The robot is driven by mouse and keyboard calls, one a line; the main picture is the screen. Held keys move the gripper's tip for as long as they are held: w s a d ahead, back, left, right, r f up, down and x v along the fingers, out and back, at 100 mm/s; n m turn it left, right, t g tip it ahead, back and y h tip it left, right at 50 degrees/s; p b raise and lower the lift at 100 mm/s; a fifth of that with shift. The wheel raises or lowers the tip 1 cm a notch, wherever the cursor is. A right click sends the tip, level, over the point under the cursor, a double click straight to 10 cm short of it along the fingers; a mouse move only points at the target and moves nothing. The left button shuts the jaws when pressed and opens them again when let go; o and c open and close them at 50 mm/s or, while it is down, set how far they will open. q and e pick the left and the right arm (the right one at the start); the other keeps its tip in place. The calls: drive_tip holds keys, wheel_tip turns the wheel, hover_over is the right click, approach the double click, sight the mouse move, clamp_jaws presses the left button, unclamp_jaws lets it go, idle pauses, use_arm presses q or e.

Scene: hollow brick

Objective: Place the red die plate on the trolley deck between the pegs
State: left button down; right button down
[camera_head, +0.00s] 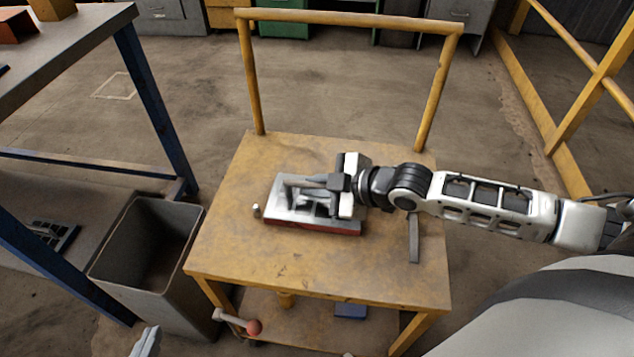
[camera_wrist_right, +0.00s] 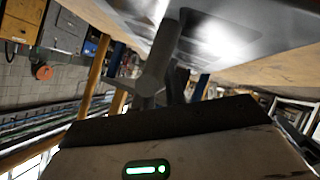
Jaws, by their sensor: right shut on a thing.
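The red die plate (camera_head: 312,226) has a grey metal top and a red front edge. It lies flat on, or very close above, the yellow trolley deck (camera_head: 300,262); I cannot tell if it touches. A short silver peg (camera_head: 256,210) stands just off its left end; other pegs do not show clearly. My right gripper (camera_head: 310,183) reaches in from the right and is shut on the plate's raised grip. The wrist view shows the shiny plate (camera_wrist_right: 225,40) and a grey post (camera_wrist_right: 160,60) close by. Only a pale tip of my left gripper (camera_head: 147,343) shows at the bottom edge.
A dark grey bar (camera_head: 413,238) lies on the deck right of the plate. The trolley's yellow handle frame (camera_head: 345,18) rises at the back. A grey bin (camera_head: 143,280) and a blue-legged bench (camera_head: 152,95) stand left. The deck's front is clear.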

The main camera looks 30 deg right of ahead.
drive_tip(key=c, duration=1.8)
unclamp_jaws()
drive_tip(key=o, duration=0.3)
drive_tip(key=shift+o, duration=0.2)
